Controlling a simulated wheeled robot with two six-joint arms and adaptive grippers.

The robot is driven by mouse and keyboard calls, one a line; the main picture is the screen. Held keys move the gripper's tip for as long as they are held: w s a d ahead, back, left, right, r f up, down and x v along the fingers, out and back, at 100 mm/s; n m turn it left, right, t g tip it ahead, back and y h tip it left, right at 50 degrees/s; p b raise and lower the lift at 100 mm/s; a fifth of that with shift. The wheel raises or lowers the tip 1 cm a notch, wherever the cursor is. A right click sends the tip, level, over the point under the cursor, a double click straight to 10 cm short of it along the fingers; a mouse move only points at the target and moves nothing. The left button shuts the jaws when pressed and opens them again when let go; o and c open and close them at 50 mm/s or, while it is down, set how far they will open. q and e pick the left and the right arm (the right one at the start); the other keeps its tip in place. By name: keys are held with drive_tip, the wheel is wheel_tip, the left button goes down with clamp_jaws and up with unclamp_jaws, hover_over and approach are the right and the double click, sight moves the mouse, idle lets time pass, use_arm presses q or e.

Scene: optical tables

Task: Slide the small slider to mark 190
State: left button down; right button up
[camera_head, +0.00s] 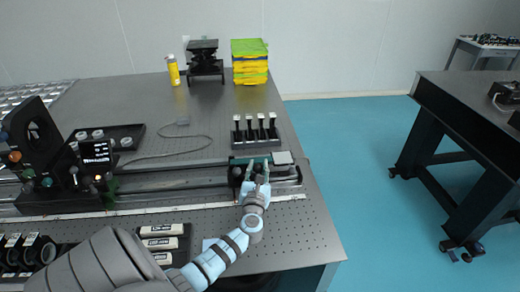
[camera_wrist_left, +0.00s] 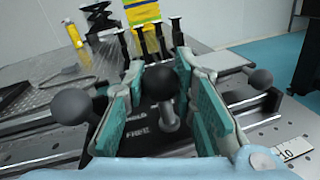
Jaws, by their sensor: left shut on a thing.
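The small slider (camera_head: 236,162) is a dark block with black ball knobs, near the right end of the rail (camera_head: 180,181) in the head view. In the left wrist view, a black ball knob (camera_wrist_left: 160,82) stands between the teal finger pads of my left gripper (camera_wrist_left: 158,100), which is shut on it. Two more knobs flank the fingers. A plate marked "FREE" (camera_wrist_left: 138,133) lies below the knob. A scale strip (camera_wrist_left: 287,152) at the lower right shows "10"; mark 190 cannot be read. My left gripper (camera_head: 256,170) reaches the slider from the front. My right gripper is not in view.
Several posts in a holder (camera_head: 256,136) stand just behind the rail. A dark optical instrument (camera_head: 62,190) with a lit display occupies the rail's left end. A thin cable (camera_head: 170,155) lies behind the rail. The table's right edge is close to the slider.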

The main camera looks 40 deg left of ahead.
use_arm(q)
drive_tip(key=shift+f, duration=0.1)
drive_tip(key=c, duration=1.3)
unclamp_jaws()
drive_tip(key=v, duration=1.2)
drive_tip(key=shift+w+d, duration=0.1)
